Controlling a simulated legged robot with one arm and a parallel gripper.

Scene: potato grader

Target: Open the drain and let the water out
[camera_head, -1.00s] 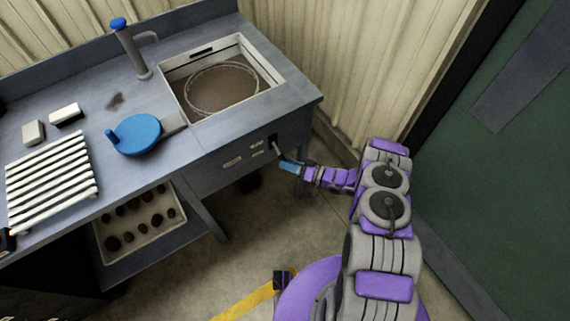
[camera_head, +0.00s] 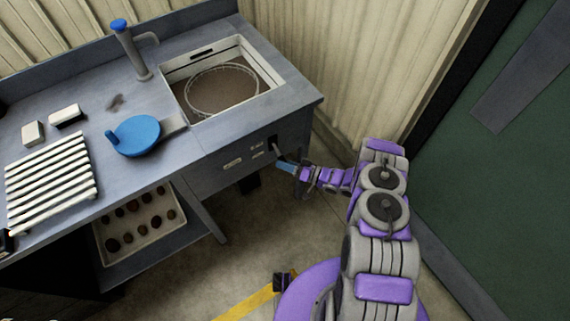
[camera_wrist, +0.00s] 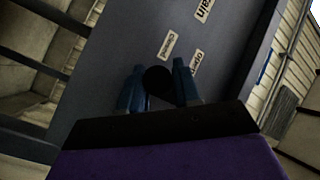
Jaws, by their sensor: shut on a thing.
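The sink (camera_head: 258,98) is set in the right end of the bench and holds brown water with a round wire basket (camera_head: 187,88) in it. The dark drain lever (camera_head: 274,147) sticks out of the bench's front panel below the sink. My gripper (camera_head: 282,163) is at the lever. In the wrist view my gripper (camera_wrist: 159,85) has its two blue fingers on either side of the lever's round dark knob (camera_wrist: 158,79), shut on it. Labels reading "drain" (camera_wrist: 204,9), "open" (camera_wrist: 196,62) and "closed" (camera_wrist: 168,46) are on the panel. The lever's shaft is mostly hidden.
A blue round lid-like part (camera_head: 137,135) and a white slatted rack (camera_head: 50,185) lie on the bench. A tray of potatoes (camera_head: 140,243) sits below. A corrugated wall (camera_head: 355,70) is at the right; floor lies open in front.

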